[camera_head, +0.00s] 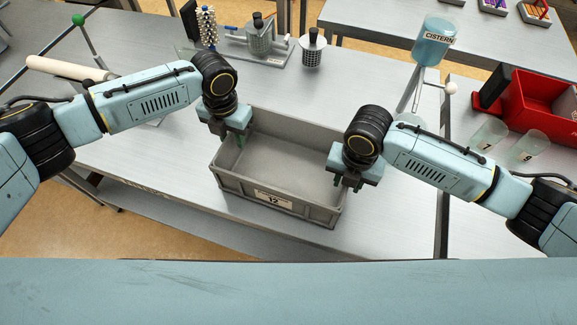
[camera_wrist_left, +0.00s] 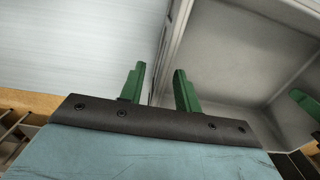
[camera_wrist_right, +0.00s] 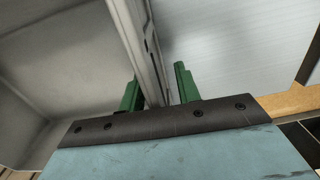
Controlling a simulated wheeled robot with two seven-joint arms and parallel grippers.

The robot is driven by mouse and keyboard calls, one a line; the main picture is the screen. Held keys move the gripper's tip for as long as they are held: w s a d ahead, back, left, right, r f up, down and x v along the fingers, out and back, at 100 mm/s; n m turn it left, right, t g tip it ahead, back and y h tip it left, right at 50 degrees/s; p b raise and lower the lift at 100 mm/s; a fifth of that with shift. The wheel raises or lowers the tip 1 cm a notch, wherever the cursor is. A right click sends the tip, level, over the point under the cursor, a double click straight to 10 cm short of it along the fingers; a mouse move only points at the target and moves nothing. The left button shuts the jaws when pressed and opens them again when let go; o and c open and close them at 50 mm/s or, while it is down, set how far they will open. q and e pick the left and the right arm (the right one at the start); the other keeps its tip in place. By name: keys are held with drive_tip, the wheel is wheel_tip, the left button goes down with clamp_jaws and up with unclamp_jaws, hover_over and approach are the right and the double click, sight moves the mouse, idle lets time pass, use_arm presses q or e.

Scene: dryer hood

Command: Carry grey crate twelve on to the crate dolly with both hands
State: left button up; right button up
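Grey crate twelve (camera_head: 272,200), an open empty box with a "12" label on its near side, sits on the light metal table. My left gripper (camera_head: 238,138) is at its left end. In the left wrist view the open green fingers (camera_wrist_left: 160,88) stand either side of the crate's end wall (camera_wrist_left: 172,45), with gaps showing. My right gripper (camera_head: 348,184) is at the right end. In the right wrist view its open fingers (camera_wrist_right: 159,88) stand either side of the other end wall (camera_wrist_right: 132,30). I cannot make out a crate dolly in any view.
A metal fixture (camera_head: 262,45) and a perforated cylinder (camera_head: 313,48) stand behind the crate. A bottle labelled CISTERN (camera_head: 435,42) is on a stand at the back right. A red bin (camera_head: 540,100) and clear cups (camera_head: 490,133) are right. A pale roller (camera_head: 70,68) lies left.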

use_arm(q)
drive_tip(key=shift+c, duration=0.3)
use_arm(e)
drive_tip(key=shift+c, duration=0.3)
use_arm(q)
clamp_jaws()
use_arm(e)
clamp_jaws()
use_arm(q)
drive_tip(key=shift+r, duration=0.2)
use_arm(e)
drive_tip(key=shift+r, duration=0.2)
